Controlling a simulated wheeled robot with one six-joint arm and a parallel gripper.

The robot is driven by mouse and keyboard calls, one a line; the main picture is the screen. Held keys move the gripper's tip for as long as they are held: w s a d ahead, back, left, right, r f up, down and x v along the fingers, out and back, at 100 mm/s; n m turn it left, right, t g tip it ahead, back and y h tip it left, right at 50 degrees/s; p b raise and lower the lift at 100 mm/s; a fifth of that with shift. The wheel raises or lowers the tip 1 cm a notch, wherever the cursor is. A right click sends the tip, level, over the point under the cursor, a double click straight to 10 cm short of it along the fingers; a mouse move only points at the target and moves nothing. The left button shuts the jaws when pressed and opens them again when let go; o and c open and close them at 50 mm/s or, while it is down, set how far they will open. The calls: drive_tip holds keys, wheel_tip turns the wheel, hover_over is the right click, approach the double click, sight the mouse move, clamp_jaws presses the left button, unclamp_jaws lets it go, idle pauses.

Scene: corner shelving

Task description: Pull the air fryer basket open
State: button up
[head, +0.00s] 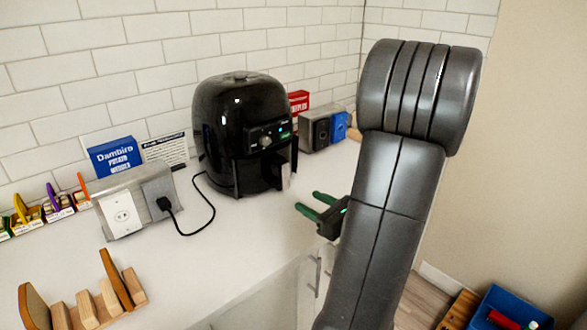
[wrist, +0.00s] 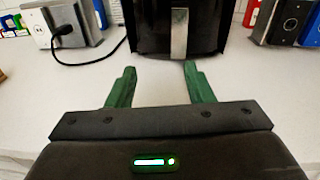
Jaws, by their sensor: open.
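The black air fryer (head: 240,125) stands upright on the white counter near the tiled wall, with its basket front facing the lower right. The basket handle (head: 284,174) has a silver front; it also shows in the wrist view (wrist: 179,34), upright on the dark basket front (wrist: 148,35). The basket looks closed. My gripper (head: 311,201) is open and empty, its two green fingers pointing at the air fryer. In the wrist view its fingertips (wrist: 159,68) are apart, short of the handle, which lies ahead between their lines. A gap of bare counter separates them.
An outlet box (head: 122,215) with a plugged-in black cord (head: 208,218) stands left of the air fryer. A grey box with a black front (head: 321,131) stands to its right. A wooden rack (head: 90,306) is at front left. The counter before the fryer is clear.

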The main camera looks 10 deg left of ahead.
sight(285, 176)
drive_tip(key=shift+w+d+r+m+t, duration=0.1)
drive_tip(key=shift+w+d+m+t, duration=0.2)
drive_tip(key=shift+w, duration=0.35)
drive_tip(key=shift+w+d+r+m+t, duration=0.1)
drive_tip(key=shift+w+d+m+t, duration=0.1)
drive_tip(key=shift+w+m, duration=0.3)
drive_tip(key=p+x, duration=0.1)
drive_tip(key=x, duration=1.2)
drive_tip(key=shift+w+a+r+p, duration=0.1)
drive_tip(key=shift+w+a+p, duration=0.15)
drive_tip(key=shift+w+p, duration=0.05)
clamp_jaws()
